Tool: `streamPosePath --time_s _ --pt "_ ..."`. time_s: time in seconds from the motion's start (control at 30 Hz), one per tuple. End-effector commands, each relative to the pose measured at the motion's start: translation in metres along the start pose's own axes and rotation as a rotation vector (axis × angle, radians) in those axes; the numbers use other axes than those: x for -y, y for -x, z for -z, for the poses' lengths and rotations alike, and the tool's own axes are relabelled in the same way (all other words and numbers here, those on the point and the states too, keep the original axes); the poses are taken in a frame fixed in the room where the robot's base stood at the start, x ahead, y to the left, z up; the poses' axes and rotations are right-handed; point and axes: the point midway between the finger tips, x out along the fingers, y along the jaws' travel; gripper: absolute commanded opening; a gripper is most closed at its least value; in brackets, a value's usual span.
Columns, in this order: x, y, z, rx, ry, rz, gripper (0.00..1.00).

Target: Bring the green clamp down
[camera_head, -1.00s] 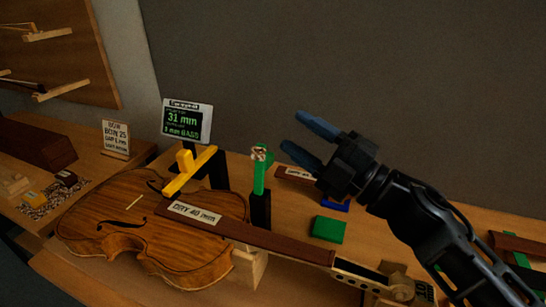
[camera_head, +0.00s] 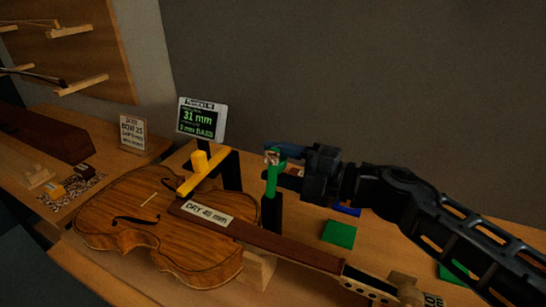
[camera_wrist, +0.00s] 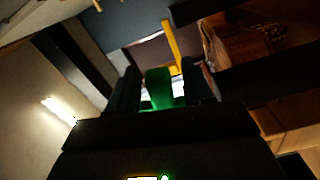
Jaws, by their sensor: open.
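The green clamp (camera_head: 271,180) stands upright on a dark post (camera_head: 272,214) behind the violin neck. In the wrist view the green clamp (camera_wrist: 158,88) shows between the two dark fingers, which are apart. I cannot tell whether either finger touches it. The gripper is open, and part of the clamp's top is hidden by it in the head view.
The violin (camera_head: 150,230) lies on the bench, with a "DRY 40 mm" label (camera_head: 208,214) on it. A yellow T-shaped piece (camera_head: 203,174) and a display (camera_head: 202,119) reading 31 mm stand left of the clamp. A green block (camera_head: 339,233) lies to the right.

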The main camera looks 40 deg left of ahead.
Motion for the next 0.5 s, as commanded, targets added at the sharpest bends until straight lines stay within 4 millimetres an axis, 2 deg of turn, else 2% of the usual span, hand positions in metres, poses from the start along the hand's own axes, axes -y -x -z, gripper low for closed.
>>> streamPosePath --time_s 0.13,0.4,0.5 --pt "0.0001 -0.0096 -0.0001 0.001 -0.001 0.0 0.51" --pt "0.0004 -0.011 -0.0002 0.001 -0.001 -0.001 0.51" --pt "0.0003 -0.0109 -0.0002 0.001 0.0 -0.001 0.42"
